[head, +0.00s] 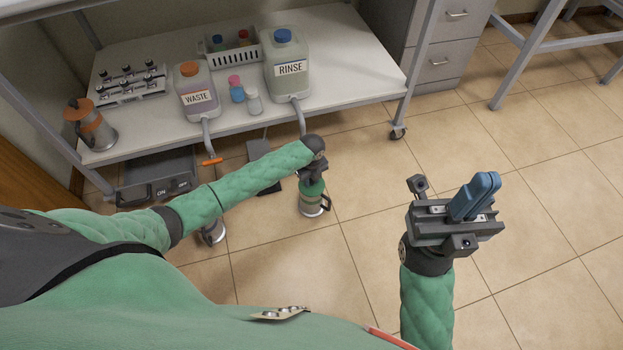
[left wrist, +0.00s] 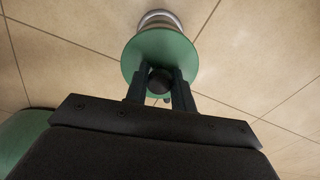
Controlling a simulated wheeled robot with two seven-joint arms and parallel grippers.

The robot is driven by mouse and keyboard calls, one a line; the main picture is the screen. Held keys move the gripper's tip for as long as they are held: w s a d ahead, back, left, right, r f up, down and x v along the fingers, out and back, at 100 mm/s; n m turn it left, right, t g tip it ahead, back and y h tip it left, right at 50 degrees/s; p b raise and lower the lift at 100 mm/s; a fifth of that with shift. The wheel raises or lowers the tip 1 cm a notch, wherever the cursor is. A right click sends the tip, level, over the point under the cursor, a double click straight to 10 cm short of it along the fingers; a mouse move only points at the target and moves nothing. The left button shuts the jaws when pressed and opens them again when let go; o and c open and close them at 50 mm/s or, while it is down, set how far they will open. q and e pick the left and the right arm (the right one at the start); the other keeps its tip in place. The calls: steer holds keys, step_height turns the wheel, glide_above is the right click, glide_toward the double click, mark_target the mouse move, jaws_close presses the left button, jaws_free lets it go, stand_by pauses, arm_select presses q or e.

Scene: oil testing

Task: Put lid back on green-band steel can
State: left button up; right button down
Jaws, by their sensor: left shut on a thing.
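My left gripper (head: 313,178) is shut on the black knob (left wrist: 160,81) of a green lid (left wrist: 140,52). The green lid (head: 312,188) also shows in the head view, directly above a steel can (head: 311,205) with a dark handle on its right side. The can's metal body (left wrist: 160,18) shows past the lid's far edge in the left wrist view. The lid hides the can's mouth, and I cannot tell whether they touch. My right gripper (head: 474,196) is away to the right with its blue fingers together and nothing in them.
Another steel container (head: 213,231) is partly hidden below my left arm. A white bench (head: 340,85) at the back holds a WASTE jug (head: 195,90), a RINSE jug (head: 287,65) and an orange-topped can (head: 92,125). The tiled floor at right is clear.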

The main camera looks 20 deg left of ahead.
arm_select(q)
steer(key=shift+r+p, duration=0.1)
steer(key=shift+p, duration=0.75)
stand_by(1.2)
steer(key=shift+f+p, duration=0.2)
steer(key=shift+p, duration=0.1)
stand_by(1.0)
steer(key=shift+p, duration=0.4)
stand_by(0.4)
stand_by(0.3)
steer(key=o, duration=1.5)
steer(key=shift+r, duration=0.15)
steer(key=shift+r+p, duration=3.35)
steer(key=shift+p, duration=0.15)
